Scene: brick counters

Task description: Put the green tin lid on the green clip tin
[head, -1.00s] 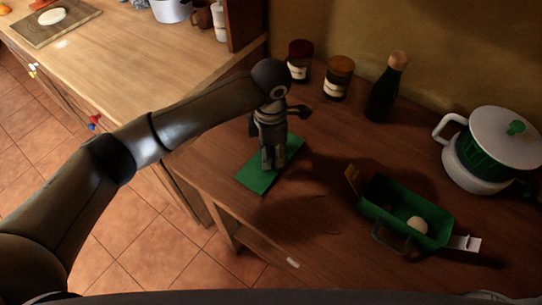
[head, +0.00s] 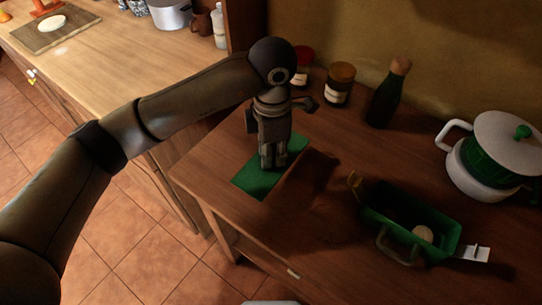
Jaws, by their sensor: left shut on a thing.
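The green tin lid (head: 252,184) is a flat green rectangle near the left end of the dark wooden counter. My left gripper (head: 272,163) points down over the lid and is shut on it; the fingers hide where they grip. I cannot tell whether the lid touches the counter. The green clip tin (head: 446,237) stands uncovered to the right, with a round pale item (head: 422,234) inside. A yellowish clip (head: 354,180) sticks up at its left end and a white clip (head: 477,253) at its right end. My right gripper is not in view.
Two jars (head: 340,84) and a dark bottle (head: 388,92) stand along the wall. A white and green lidded pot (head: 487,165) stands behind the tin at right. The counter between lid and tin is clear. A lighter counter (head: 110,60) is at upper left.

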